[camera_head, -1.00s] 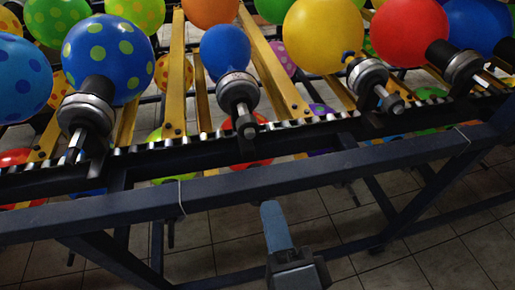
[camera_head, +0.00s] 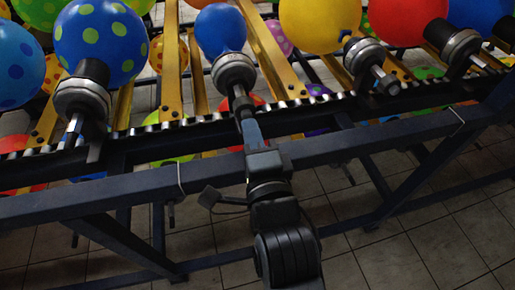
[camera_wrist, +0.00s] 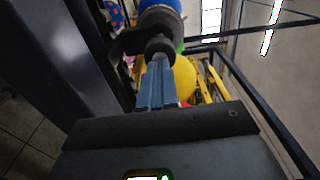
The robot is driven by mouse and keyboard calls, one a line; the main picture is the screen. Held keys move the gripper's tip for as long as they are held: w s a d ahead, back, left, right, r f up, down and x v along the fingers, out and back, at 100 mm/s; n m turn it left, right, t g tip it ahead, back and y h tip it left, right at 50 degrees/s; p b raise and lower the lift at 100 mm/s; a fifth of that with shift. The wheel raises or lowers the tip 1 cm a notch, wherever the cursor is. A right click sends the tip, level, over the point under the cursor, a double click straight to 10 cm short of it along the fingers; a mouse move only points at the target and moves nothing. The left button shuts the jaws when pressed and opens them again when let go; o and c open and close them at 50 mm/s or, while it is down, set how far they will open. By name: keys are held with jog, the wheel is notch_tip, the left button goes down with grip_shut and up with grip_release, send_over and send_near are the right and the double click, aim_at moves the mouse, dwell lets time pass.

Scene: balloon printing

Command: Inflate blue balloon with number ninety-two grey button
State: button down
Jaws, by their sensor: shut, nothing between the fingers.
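The plain blue balloon (camera_head: 220,30) sits on a round grey-and-black holder (camera_head: 234,72) on the rail. A grey rod end (camera_head: 240,102) sticks out of that holder towards me; no number is readable. My gripper (camera_head: 248,128) is shut and empty, its blue-grey fingers right at this rod end. In the wrist view my gripper (camera_wrist: 157,80) points at the dark end of the holder (camera_wrist: 160,47), with part of the blue balloon (camera_wrist: 165,4) behind. The fingertips look in line with the rod end and touching or nearly so; I cannot tell exactly.
A blue balloon with green dots (camera_head: 98,40) is on the holder to the left. A yellow balloon (camera_head: 318,22) and a red balloon (camera_head: 405,20) are to the right. A dark frame bar (camera_head: 350,145) runs below the holders. Tiled floor (camera_head: 430,240) lies beneath.

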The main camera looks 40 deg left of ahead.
aim_at(246, 117)
jog(key=shift+w+a, duration=0.35)
jog(key=shift+a, duration=0.05)
jog(key=shift+w+a, duration=0.4)
jog(key=shift+a, duration=0.05)
jog(key=shift+w+a+r, duration=0.2)
jog(key=shift+w+r, duration=0.05)
jog(key=shift+a+f, duration=0.1)
jog(key=shift+a, duration=0.05)
dwell(2.6)
jog(key=shift+s, duration=0.15)
dwell(0.5)
